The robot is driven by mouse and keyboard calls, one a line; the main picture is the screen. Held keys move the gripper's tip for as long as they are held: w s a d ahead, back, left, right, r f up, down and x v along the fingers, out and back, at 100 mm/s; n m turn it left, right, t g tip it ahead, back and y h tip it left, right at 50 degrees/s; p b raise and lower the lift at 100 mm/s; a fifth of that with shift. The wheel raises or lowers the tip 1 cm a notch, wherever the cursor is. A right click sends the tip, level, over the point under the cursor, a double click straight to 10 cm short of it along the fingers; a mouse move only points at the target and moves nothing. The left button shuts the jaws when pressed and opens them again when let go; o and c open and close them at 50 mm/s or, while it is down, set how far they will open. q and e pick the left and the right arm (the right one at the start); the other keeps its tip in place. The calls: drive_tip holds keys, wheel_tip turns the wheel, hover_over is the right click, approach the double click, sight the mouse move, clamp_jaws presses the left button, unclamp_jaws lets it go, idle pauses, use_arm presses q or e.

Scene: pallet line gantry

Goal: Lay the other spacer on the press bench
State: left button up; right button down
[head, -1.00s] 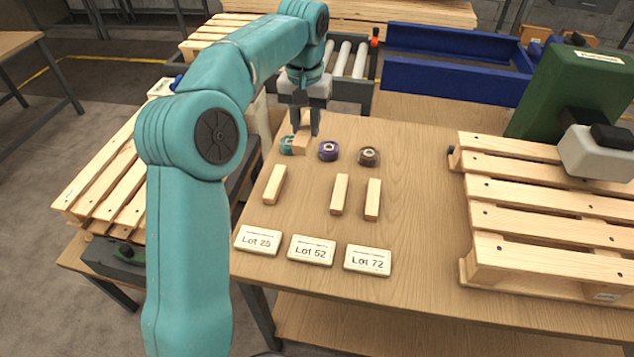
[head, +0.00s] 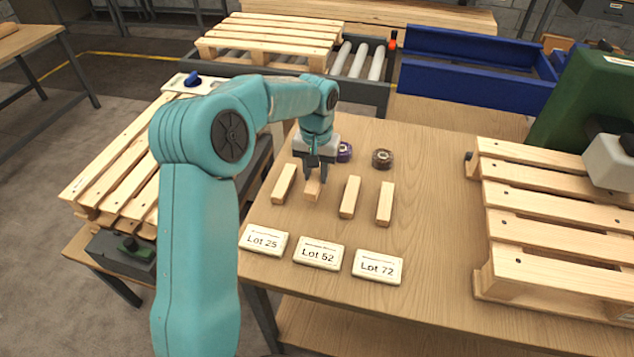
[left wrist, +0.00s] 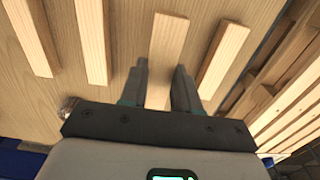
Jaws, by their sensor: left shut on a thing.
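My left gripper (head: 314,182) is shut on a pale wooden spacer (head: 312,190) low over the wooden bench (head: 430,180). I cannot tell whether the spacer touches the bench top. In the left wrist view the held spacer (left wrist: 168,45) sits between the two dark fingers. Three like spacers lie apart on the bench: one to the left (head: 284,183) and two to the right (head: 350,197) (head: 385,204). The held one is in line with them, in the gap after the leftmost. My right gripper is not in view.
Plates Lot 25 (head: 264,240), Lot 52 (head: 318,253) and Lot 72 (head: 377,267) lie in front. A purple roll (head: 345,152) and a brown roll (head: 382,158) stand behind. A pallet (head: 545,225) and green machine (head: 585,95) fill the right. Bench between is clear.

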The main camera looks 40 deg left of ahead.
sight(317, 175)
use_arm(q)
wheel_tip(317, 175, down, 4)
drive_tip(key=shift+w+r, duration=0.1)
drive_tip(key=shift+r, duration=0.1)
drive_tip(key=o, duration=1)
drive_tip(key=shift+f, duration=0.2)
drive_tip(key=shift+o, duration=0.2)
drive_tip(key=shift+r, duration=0.1)
